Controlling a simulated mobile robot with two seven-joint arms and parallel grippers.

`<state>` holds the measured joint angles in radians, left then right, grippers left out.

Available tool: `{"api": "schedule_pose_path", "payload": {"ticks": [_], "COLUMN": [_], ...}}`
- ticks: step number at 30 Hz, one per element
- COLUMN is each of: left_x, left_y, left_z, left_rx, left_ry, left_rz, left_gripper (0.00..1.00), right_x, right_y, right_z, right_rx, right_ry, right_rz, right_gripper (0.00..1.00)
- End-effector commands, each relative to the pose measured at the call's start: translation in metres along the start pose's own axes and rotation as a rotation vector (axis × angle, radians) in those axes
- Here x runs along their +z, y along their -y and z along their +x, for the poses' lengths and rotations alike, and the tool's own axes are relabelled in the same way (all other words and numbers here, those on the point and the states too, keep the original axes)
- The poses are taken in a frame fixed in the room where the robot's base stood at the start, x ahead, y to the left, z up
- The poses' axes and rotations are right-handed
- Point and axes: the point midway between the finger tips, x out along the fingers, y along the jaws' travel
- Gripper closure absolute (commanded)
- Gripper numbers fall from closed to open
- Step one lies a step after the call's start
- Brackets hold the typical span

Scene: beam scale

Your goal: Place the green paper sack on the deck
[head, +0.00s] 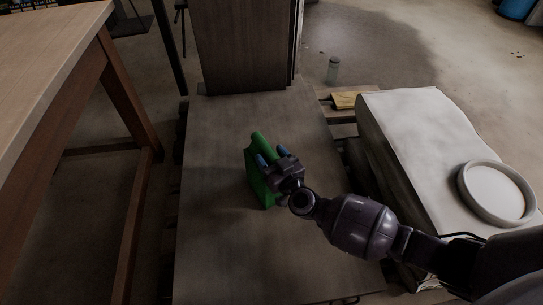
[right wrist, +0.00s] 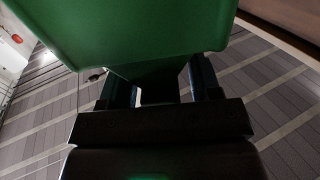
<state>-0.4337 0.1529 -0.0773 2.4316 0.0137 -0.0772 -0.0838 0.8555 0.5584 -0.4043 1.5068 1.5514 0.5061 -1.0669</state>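The green paper sack (head: 259,186) is over the grey-brown deck (head: 220,245) in the middle of the head view. My right gripper (head: 271,158) is at the sack's top, with its blue-tipped fingers on either side of the upper part. In the right wrist view the green sack (right wrist: 150,30) fills the top, between and beyond the two fingers (right wrist: 160,85), which appear closed on it. I cannot tell whether the sack's bottom touches the deck. My left gripper is not in view.
A dark upright panel (head: 245,45) stands at the deck's far end. A wooden table (head: 50,50) is at the left. A white covered block (head: 415,130) with a round white dish (head: 495,192) lies to the right.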

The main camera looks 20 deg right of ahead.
Motion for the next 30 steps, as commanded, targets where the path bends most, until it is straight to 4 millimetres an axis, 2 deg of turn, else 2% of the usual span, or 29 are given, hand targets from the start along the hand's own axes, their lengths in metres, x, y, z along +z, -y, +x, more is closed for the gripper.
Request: {"api": "schedule_pose_path", "payload": {"ticks": [7, 11, 24, 30], "left_x": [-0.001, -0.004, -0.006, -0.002], "left_y": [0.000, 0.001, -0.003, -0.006], "left_z": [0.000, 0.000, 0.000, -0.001], "left_rx": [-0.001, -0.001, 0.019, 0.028], "left_ry": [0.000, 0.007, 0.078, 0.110], "left_rz": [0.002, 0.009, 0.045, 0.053], "left_gripper": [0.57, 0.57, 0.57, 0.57], "right_x": [-0.005, -0.006, -0.008, -0.006], "right_y": [0.000, 0.000, 0.000, 0.000], "right_z": [0.001, -0.011, -0.084, -0.109], "right_rx": [0.000, 0.001, 0.001, 0.000], "right_ry": [-0.003, -0.002, -0.006, -0.004], "right_rz": [-0.002, -0.001, 0.000, 0.000], "right_gripper": [0.42, 0.42, 0.42, 0.42]}}
